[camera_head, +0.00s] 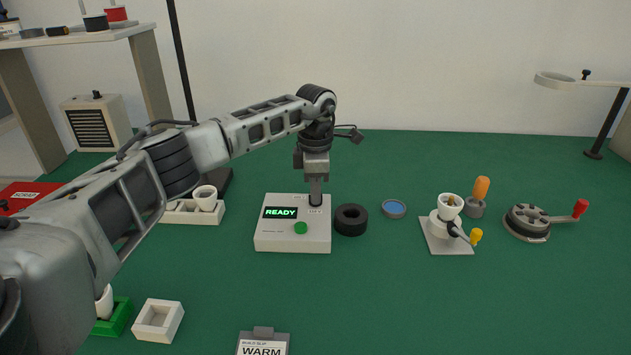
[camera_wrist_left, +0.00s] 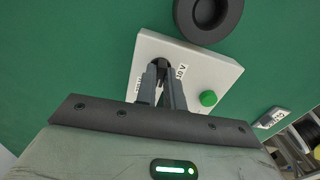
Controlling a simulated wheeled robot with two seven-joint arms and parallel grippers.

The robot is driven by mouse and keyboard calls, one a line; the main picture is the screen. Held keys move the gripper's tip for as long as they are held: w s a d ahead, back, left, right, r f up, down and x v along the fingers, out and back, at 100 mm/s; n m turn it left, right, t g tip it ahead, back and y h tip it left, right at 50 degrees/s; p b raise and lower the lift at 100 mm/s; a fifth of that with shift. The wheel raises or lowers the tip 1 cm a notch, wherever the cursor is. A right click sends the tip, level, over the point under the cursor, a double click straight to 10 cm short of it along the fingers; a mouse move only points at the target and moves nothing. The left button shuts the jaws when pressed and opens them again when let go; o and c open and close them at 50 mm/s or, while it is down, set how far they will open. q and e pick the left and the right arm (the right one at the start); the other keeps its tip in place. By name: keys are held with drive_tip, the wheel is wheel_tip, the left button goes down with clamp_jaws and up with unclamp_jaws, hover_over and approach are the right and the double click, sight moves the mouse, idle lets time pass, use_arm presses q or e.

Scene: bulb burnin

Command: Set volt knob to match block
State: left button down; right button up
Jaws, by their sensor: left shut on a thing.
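A pale box (camera_head: 292,238) with a lit green READY display (camera_head: 281,212) and a green button (camera_head: 301,228) stands on the green table. The volt knob (camera_wrist_left: 162,66) is a small dark knob on its top, mostly hidden by the fingers. My left gripper (camera_head: 316,196) points straight down at the box's right part and is shut on the knob. It also shows in the left wrist view, with a printed label beside the fingers. A slip block (camera_head: 263,345) reading WARM stands at the front edge, cut off by the frame. My right gripper is not in view.
A black ring (camera_head: 351,220) lies right of the box, then a blue disc (camera_head: 394,209). A white cup on a stand (camera_head: 446,224) and a red-handled crank (camera_head: 530,222) are farther right. A white tray (camera_head: 158,321) and green tray (camera_head: 117,317) sit front left.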

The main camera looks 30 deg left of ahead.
use_arm(q)
drive_tip(key=shift+r+n+p, duration=0.15)
drive_tip(key=shift+n+p, duration=0.3)
drive_tip(key=shift+n, duration=0.45)
drive_tip(key=n+p, duration=0.2)
drive_tip(key=n, duration=0.2)
drive_tip(key=shift+n, duration=0.3)
drive_tip(key=shift+n+p, duration=0.55)
drive_tip(key=shift+n, duration=0.35)
drive_tip(key=n+p, duration=0.1)
drive_tip(key=n, duration=0.1)
drive_tip(key=shift+n, duration=0.4)
drive_tip(key=n+p, duration=0.2)
drive_tip(key=n, duration=0.2)
drive_tip(key=shift+n+p, duration=0.4)
drive_tip(key=shift+n, duration=0.5)
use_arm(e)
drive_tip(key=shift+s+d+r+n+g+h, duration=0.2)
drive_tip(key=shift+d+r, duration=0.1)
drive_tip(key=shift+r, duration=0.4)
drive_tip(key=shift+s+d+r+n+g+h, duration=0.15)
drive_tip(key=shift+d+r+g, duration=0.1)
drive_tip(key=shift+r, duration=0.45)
use_arm(q)
drive_tip(key=shift+n, duration=0.3)
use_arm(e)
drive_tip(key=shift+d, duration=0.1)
use_arm(q)
drive_tip(key=c, duration=1.5)
unclamp_jaws()
